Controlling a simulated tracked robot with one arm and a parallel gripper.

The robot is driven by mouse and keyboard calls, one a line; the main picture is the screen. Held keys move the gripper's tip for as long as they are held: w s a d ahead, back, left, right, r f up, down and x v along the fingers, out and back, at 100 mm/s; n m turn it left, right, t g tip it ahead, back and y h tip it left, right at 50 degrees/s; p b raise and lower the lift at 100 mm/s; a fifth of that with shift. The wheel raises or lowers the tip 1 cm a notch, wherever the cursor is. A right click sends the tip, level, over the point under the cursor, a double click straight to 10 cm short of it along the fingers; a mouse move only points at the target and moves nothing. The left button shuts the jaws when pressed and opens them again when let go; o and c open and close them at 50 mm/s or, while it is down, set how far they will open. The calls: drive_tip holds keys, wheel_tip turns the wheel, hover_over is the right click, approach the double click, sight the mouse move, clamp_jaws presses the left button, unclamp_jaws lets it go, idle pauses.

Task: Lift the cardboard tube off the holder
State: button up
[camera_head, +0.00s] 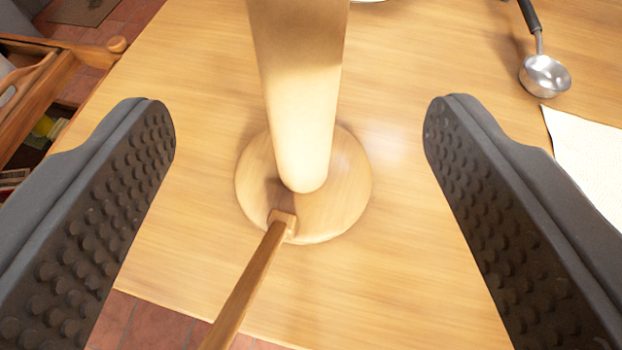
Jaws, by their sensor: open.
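The cardboard tube (301,95) is pale tan and stands over the holder's round wooden base, with its upper part cut off by the top of the picture. The holder (345,205) has a light wood disc on the table and a thin brown wooden rod (250,285) rising from its front edge towards me. I cannot tell whether the tube's lower end touches the disc. My gripper (300,108) is open, with one dark studded finger on each side of the tube. Both fingers are clear of it, and nothing is held.
The wooden table (420,60) is bare close around the holder. A metal ladle (544,75) with a dark handle lies at the upper right, above a white cloth or paper (590,155). A wooden chair (50,85) stands at the left, beyond the table edge, over red floor tiles.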

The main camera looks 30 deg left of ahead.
sight(300, 27)
drive_tip(key=b+x, duration=0.1)
drive_tip(key=x, duration=1.1)
drive_tip(key=shift+w+a+f, duration=0.1)
drive_tip(key=shift+w+a, duration=0.1)
drive_tip(key=shift+w, duration=0.05)
drive_tip(key=c, duration=1)
drive_tip(key=shift+r+p, duration=3.55)
drive_tip(key=shift+r, duration=6.45)
drive_tip(key=shift+c, duration=0.2)
